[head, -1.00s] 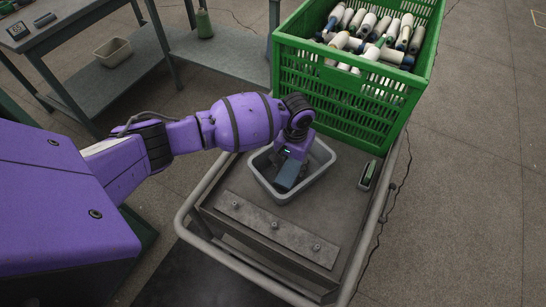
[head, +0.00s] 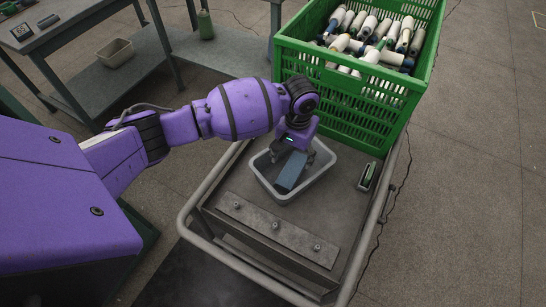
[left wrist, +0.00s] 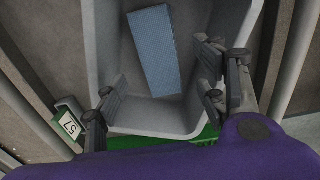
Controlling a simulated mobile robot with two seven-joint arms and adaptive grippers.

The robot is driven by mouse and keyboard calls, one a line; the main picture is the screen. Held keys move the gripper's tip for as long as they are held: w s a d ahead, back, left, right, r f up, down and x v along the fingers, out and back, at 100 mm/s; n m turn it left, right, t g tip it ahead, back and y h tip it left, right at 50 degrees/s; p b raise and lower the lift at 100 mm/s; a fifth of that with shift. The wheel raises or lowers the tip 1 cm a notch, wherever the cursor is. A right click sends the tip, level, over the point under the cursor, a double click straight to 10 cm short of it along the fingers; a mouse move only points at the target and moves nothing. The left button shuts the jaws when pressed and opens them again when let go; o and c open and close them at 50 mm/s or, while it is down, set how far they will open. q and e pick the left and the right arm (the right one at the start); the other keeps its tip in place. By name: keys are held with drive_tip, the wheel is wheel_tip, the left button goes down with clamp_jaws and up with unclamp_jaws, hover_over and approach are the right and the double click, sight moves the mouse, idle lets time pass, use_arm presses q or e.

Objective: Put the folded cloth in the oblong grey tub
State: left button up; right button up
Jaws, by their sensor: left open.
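The folded cloth (head: 290,172) is a blue, flat oblong strip inside the oblong grey tub (head: 283,199), which stands on a cart. In the left wrist view the cloth (left wrist: 154,50) lies on the floor of the tub (left wrist: 155,118), apart from the fingers. My left gripper (head: 292,150) is over the tub, above the cloth's far end. In the left wrist view the fingers of this gripper (left wrist: 158,95) are spread wide with nothing between them. My right gripper is not in view.
A green crate (head: 350,97) full of yarn cones stands just behind the tub. A small green device (head: 367,176) lies on the cart (head: 325,215) to the tub's right. A raised metal strip with knobs (head: 270,228) is in front. A workbench (head: 65,30) stands back left.

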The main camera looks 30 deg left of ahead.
sight(293, 169)
use_arm(q)
wheel_tip(293, 169, up, 6)
drive_tip(key=shift+r+p, duration=0.2)
drive_tip(key=shift+p, duration=0.15)
drive_tip(key=shift+d, duration=0.1)
